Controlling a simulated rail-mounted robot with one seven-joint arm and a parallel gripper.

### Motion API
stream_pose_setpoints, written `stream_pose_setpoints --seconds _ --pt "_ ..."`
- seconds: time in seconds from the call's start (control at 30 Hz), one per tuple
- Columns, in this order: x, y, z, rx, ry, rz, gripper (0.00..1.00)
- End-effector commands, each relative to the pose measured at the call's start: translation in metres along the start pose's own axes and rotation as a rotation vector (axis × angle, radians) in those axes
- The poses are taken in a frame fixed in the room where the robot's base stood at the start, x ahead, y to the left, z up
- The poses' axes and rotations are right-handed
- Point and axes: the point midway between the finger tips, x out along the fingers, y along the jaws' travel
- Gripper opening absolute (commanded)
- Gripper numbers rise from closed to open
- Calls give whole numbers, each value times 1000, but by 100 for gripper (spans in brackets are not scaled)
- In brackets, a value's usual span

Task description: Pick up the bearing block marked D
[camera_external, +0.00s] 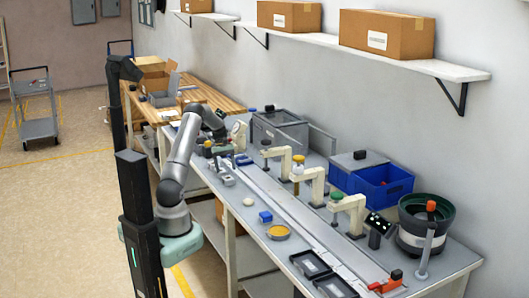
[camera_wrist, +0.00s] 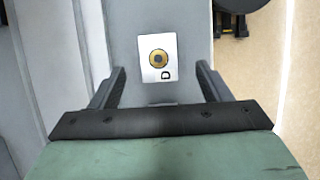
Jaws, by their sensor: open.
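The bearing block marked D (camera_wrist: 158,45) shows in the wrist view as a pale, upright rectangle with a brass-coloured ring around a dark centre. The letter D is below the ring, turned sideways. It lies on a grey surface (camera_wrist: 125,25). My gripper (camera_wrist: 160,70) is open, with one dark finger on each side of the block in the picture and visible gaps at both sides. I cannot tell the height between fingers and block. In the external view my gripper is over the far-left part of the long bench, and I cannot make out the block there.
A dark round part (camera_wrist: 240,4) is at the wrist view's upper right, close to the bench edge. In the external view, cream clamp-like fixtures (camera_external: 311,175) line the bench, with blue bins (camera_external: 385,187) and a bowl feeder (camera_external: 425,225) to the right.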

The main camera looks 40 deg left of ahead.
Motion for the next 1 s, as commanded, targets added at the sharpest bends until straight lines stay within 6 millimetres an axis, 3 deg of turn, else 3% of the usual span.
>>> stream_pose_setpoints --seconds 0.4,0.7,0.9,1.0 --pt "48 2 -4 0 -2 -1 71" --pt "54 2 -5 1 0 0 71" --pt "54 2 -5 1 0 0 16" --pt "53 3 -5 1 0 0 16"
